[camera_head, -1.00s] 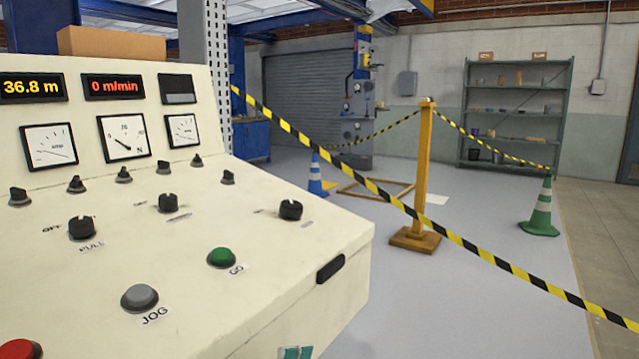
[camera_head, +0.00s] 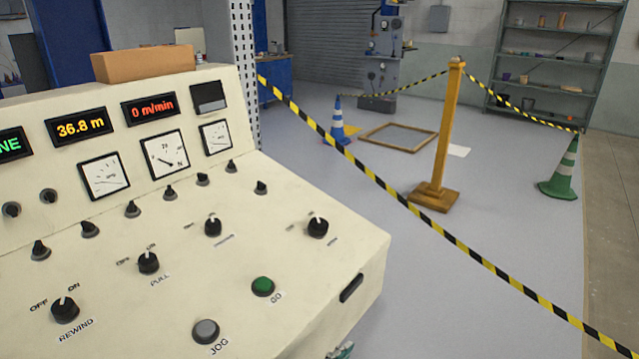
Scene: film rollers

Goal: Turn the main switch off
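A cream control panel (camera_head: 290,214) fills the left side of the head view. It carries several black rotary knobs. One knob (camera_head: 65,309) is marked OFF and ON and labelled REWIND. Another knob (camera_head: 148,262) is labelled PULL, with OFF and ON marks. Two more knobs (camera_head: 213,226) and (camera_head: 317,227) sit farther right; their labels are too small to read. I cannot make out a switch labelled main. A green GO button (camera_head: 262,287) and a grey JOG button (camera_head: 206,331) are near the front edge.
Displays on the panel read 36.8 m (camera_head: 81,127) and 0 m/min (camera_head: 149,108). Cones and a shelf stand beyond on open floor.

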